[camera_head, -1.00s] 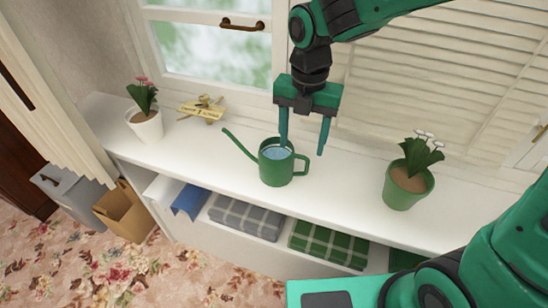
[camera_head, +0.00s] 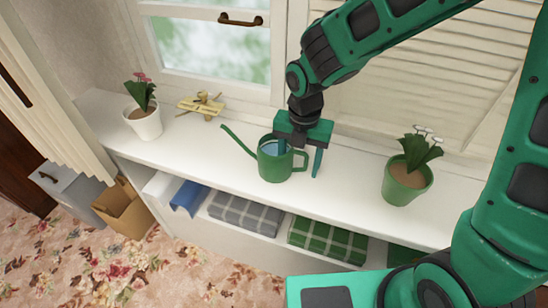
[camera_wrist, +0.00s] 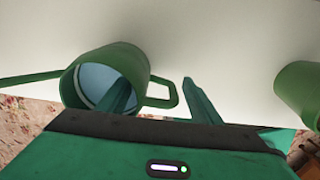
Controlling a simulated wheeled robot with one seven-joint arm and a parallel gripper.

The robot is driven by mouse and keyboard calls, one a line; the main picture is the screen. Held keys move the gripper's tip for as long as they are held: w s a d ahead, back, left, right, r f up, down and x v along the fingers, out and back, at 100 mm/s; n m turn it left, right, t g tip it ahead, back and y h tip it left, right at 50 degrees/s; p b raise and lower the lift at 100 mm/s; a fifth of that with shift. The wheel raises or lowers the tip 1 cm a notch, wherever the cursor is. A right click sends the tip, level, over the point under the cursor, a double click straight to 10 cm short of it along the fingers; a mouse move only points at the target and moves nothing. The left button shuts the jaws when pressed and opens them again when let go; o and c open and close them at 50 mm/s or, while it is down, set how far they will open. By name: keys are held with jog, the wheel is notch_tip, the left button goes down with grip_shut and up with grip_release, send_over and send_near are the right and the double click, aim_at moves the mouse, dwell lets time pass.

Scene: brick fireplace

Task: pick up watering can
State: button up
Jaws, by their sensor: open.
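The green watering can (camera_head: 274,166) stands upright on the white shelf top, with its spout to the left and its handle to the right. It looks light blue inside. My gripper (camera_head: 301,160) is open and low over the can's right side. One finger reaches into the can's mouth and the other is outside, right of the handle. The wrist view also shows the can (camera_wrist: 125,62) with its handle between the two fingers of my gripper (camera_wrist: 155,90). Nothing is held.
A potted plant in a green pot (camera_head: 404,186) stands to the right on the white shelf top (camera_head: 340,185). A white flower pot (camera_head: 146,124) and a small yellow wooden object (camera_head: 201,107) stand to the left. Folded cloths (camera_head: 328,240) lie on the lower shelf. A window is behind.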

jog(key=c, duration=1.5)
grip_shut()
jog(key=shift+r, duration=0.2)
